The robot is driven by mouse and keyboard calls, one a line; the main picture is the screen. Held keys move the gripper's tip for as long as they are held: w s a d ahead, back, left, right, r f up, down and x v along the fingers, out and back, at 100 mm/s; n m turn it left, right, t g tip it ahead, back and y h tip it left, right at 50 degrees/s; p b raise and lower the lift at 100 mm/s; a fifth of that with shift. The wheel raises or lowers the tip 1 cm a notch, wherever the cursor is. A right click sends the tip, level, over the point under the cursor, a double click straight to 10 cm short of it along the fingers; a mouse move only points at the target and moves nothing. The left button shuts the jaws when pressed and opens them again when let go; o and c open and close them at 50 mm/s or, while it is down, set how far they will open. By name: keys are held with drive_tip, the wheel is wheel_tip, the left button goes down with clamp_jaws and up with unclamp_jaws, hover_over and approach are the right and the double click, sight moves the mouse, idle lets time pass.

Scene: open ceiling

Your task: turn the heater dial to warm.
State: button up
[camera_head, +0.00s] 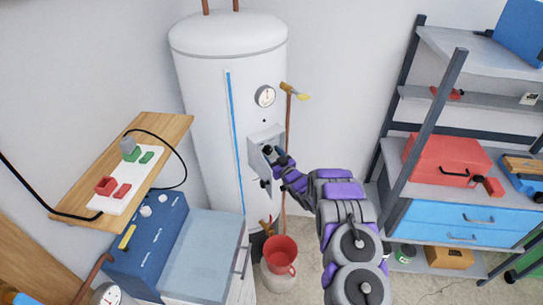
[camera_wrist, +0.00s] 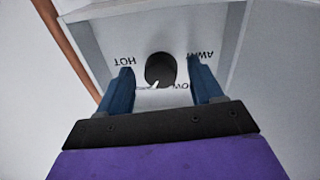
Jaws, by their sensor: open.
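The white heater tank (camera_head: 205,110) stands against the wall with a grey control box (camera_head: 257,146) on its front. The dark dial (camera_wrist: 160,70) is on this box, between my gripper's two blue fingers in the wrist view. My gripper (camera_wrist: 162,88) is open, one finger on each side of the dial, with a visible gap to it. In the head view my gripper (camera_head: 272,163) partly covers the dial. The dial's white pointer is toward the lower left in the wrist view. Upside-down labels surround it: HOT at left, another upper right, and a partly hidden one below.
A pipe or handle runs at the left of the wrist view. A wooden shelf (camera_head: 165,130) is at left. A rack with a red toolbox (camera_head: 440,160) stands at right.

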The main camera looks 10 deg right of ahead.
drive_tip(key=v, duration=1.7)
drive_tip(key=shift+d, duration=0.2)
drive_tip(key=s+d+r+m+g+h+b, duration=0.1)
drive_tip(key=d+r+g+h+b, duration=0.2)
drive_tip(key=d+r+g+h, duration=0.25)
drive_tip(key=s+r+m+g+h+b, duration=0.2)
drive_tip(key=s+r+g+h, duration=0.15)
drive_tip(key=s, duration=0.55)
drive_tip(key=s+a+r+g+b, duration=0.1)
drive_tip(key=s+a+r+g, duration=0.1)
drive_tip(key=s, duration=1.1)
drive_tip(key=s+a+r+m+g+y+b, duration=0.1)
drive_tip(key=s+a+g, duration=0.3)
drive_tip(key=s, duration=0.9)
drive_tip(key=s+a+r+m+g+b, duration=0.1)
drive_tip(key=s+a+g, duration=0.3)
drive_tip(key=s, duration=1)
drive_tip(key=shift+a+r+y, duration=0.4)
drive_tip(key=shift+a+r, duration=0.4)
drive_tip(key=shift+a, duration=0.35)
